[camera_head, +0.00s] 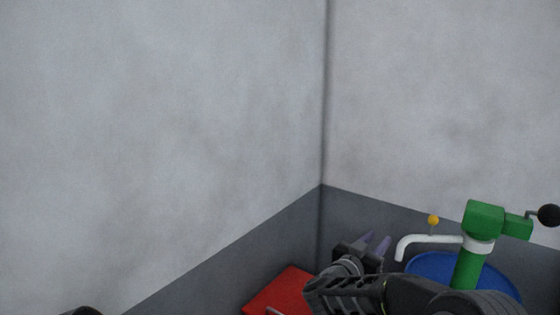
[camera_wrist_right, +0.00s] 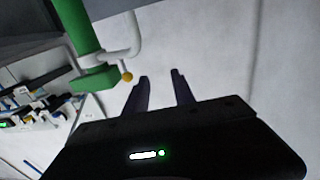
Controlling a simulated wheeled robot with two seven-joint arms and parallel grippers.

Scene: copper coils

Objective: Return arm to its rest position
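My right arm comes in from the lower right of the head view, and its gripper (camera_head: 376,245) is raised in front of the wall corner. Its two dark fingers stand apart with nothing between them. In the right wrist view the same gripper (camera_wrist_right: 160,88) shows two separated fingers against bare grey wall. My left gripper is not in the head view; only a small dark shape shows at the bottom left edge, and I cannot tell what it is.
A green post (camera_head: 468,268) with a white curved pipe (camera_head: 425,240), yellow ball (camera_head: 433,220) and black knob stands right of my right gripper. Behind it is a blue round thing (camera_head: 430,265). A red box (camera_head: 280,291) lies lower left of the gripper. Grey walls close the corner.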

